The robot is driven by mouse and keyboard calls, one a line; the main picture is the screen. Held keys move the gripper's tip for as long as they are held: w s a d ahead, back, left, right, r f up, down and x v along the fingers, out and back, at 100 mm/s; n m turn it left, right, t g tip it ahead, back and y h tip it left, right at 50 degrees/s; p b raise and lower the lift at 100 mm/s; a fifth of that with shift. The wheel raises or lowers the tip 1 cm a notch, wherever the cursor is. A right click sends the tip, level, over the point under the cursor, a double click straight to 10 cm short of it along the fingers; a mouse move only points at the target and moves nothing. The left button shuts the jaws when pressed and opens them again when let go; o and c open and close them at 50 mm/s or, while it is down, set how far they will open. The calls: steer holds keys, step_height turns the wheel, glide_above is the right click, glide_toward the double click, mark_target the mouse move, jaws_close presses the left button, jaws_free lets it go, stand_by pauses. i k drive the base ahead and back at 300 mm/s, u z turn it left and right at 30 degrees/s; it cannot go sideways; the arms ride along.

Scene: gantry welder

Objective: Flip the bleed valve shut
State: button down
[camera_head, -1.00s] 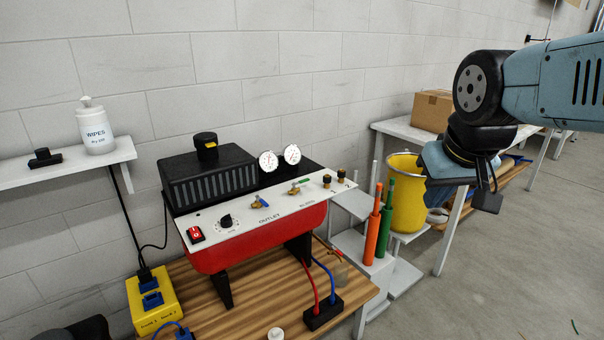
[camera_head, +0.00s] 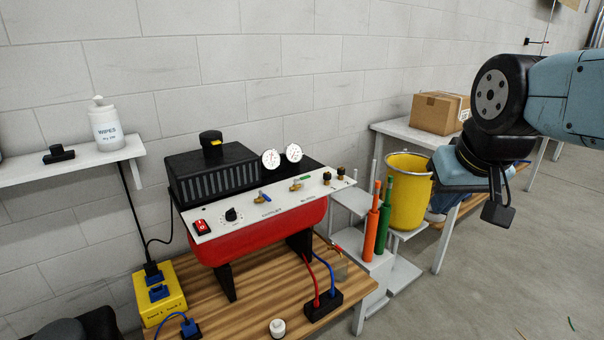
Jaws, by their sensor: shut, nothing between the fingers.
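The red air compressor (camera_head: 262,238) stands on the wooden bench, with a white control panel (camera_head: 225,226) along its top. The bleed valve (camera_head: 297,184) is a small brass valve with a green lever, above the faint BLEED lettering on the panel's right part. Its lever lies roughly along the panel; its exact angle is too small to tell. The outlet valve (camera_head: 264,196), with a blue lever, sits to its left. My gripper (camera_head: 498,212) is shut and empty, hanging at the right, well away from the panel. Its fingers are small and dark here.
A yellow bucket (camera_head: 408,205), an orange cylinder (camera_head: 372,230) and a green cylinder (camera_head: 385,228) stand between compressor and gripper. Two gauges (camera_head: 271,159) rise behind the panel. A cardboard box (camera_head: 436,113) sits on the back table.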

mark_target(302, 178)
steer(key=k, duration=0.35)
steer(key=z, duration=1.65)
steer(key=i, duration=0.1)
steer(key=u, duration=3.5)
steer(key=i, duration=1)
steer(key=z, duration=2)
steer(key=i, duration=0.3)
steer(key=u, duration=0.1)
